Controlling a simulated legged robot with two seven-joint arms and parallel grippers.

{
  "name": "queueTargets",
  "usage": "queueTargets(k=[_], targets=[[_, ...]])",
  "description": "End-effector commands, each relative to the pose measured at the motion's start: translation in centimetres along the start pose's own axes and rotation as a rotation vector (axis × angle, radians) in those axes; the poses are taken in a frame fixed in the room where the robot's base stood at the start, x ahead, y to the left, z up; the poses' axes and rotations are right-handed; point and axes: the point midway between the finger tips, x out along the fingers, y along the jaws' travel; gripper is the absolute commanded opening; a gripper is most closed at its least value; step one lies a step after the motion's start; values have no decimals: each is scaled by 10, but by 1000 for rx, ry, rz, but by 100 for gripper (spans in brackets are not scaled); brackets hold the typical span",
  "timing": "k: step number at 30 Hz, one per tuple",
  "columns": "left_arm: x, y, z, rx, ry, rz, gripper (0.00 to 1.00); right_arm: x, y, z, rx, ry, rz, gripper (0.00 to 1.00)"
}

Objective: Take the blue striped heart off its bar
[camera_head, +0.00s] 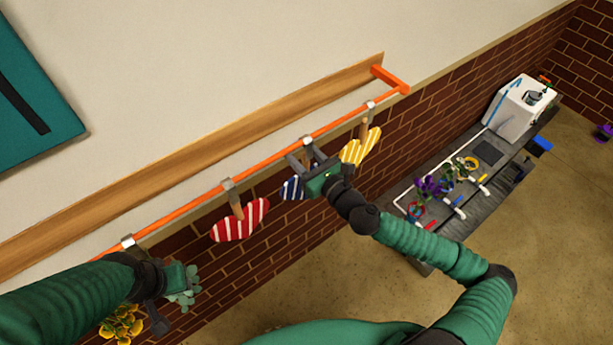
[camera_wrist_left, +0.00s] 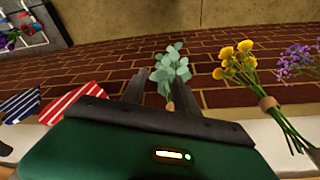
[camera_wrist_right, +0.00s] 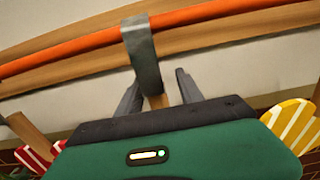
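The blue striped heart (camera_head: 292,188) hangs by a hook from the orange bar (camera_head: 262,166), between the red and yellow hearts, partly hidden by my right gripper (camera_head: 301,153). In the right wrist view my right gripper (camera_wrist_right: 157,80) has its fingers apart, one on each side of the wooden stick (camera_wrist_right: 157,101) below the metal hook (camera_wrist_right: 142,55); neither finger clearly touches it. The blue heart also shows at the left of the left wrist view (camera_wrist_left: 20,106). My left gripper (camera_wrist_left: 160,88) is open in front of a eucalyptus sprig (camera_wrist_left: 170,68), low at the left.
The red striped heart (camera_head: 240,221) and yellow striped heart (camera_head: 360,147) hang close on either side. A wooden rail (camera_head: 200,165) runs along the wall behind the bar. Yellow flowers (camera_head: 122,322) hang near my left gripper. A grey table (camera_head: 455,222) with flowers stands to the right.

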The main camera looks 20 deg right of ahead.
Motion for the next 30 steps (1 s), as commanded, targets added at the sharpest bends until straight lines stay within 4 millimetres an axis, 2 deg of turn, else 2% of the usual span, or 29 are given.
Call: queueTargets(k=[1,9,10,30], targets=[[0,0,0,0,0,0,36,0,0,0,0,0,0,37],[0,0,0,0,0,0,36,0,-1,-1,1,1,0,1],[0,0,0,0,0,0,36,0,-1,-1,1,1,0,0],[0,0,0,0,0,0,36,0,-2,-2,2,3,-1,0]])
